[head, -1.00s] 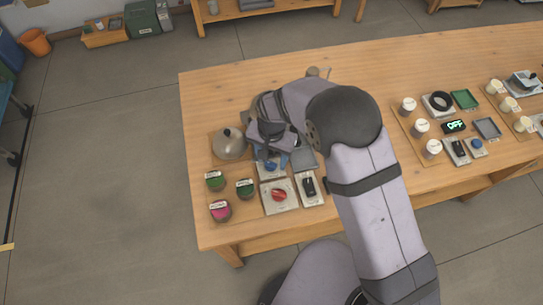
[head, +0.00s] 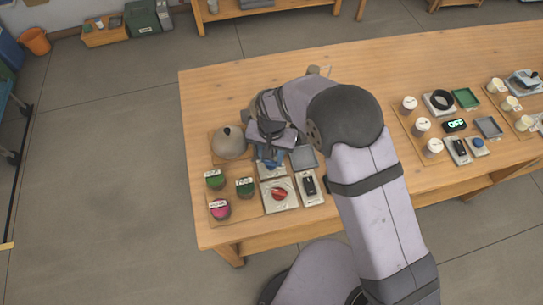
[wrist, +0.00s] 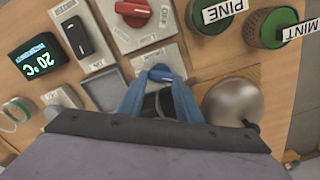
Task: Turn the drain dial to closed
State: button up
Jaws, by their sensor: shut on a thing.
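The drain dial appears to be the small blue knob (wrist: 160,72) on a pale plate (wrist: 148,60); its label is not readable. In the wrist view my gripper (wrist: 160,82) points at it, with one blue finger on each side. The jaws are shut on the blue knob, and the fingers hide part of it. In the head view my gripper (head: 270,161) is low over the plate behind the red dial, and it mostly covers the knob. The knob's exact setting cannot be told.
A red dial (wrist: 133,10) with an OFF label, a black switch (wrist: 77,36) and a grey tray (wrist: 110,92) are close by. A domed pot (wrist: 233,101) stands right beside my gripper. PINE (wrist: 213,14) and MINT (wrist: 270,27) jars and a 20 °C display (wrist: 38,58) surround them.

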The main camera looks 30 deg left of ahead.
jog(key=o, duration=1)
jog(key=shift+o, duration=0.2)
jog(key=shift+r, duration=0.1)
jog(key=shift+r+b, duration=1.2)
jog(key=shift+r, duration=2.4)
jog(key=w+d+r+m, duration=0.1)
jog(key=w+d+r, duration=0.1)
jog(key=d, duration=0.9)
jog(key=w+d+r+m, duration=0.1)
jog(key=w+d+r, duration=0.2)
jog(key=d, duration=0.7)
jog(key=s+d, duration=0.5)
jog(key=d, duration=0.3)
jog(key=s+d+m, duration=0.1)
jog(key=s+d, duration=0.4)
jog(key=d, duration=0.4)
jog(key=shift+d, duration=0.15)
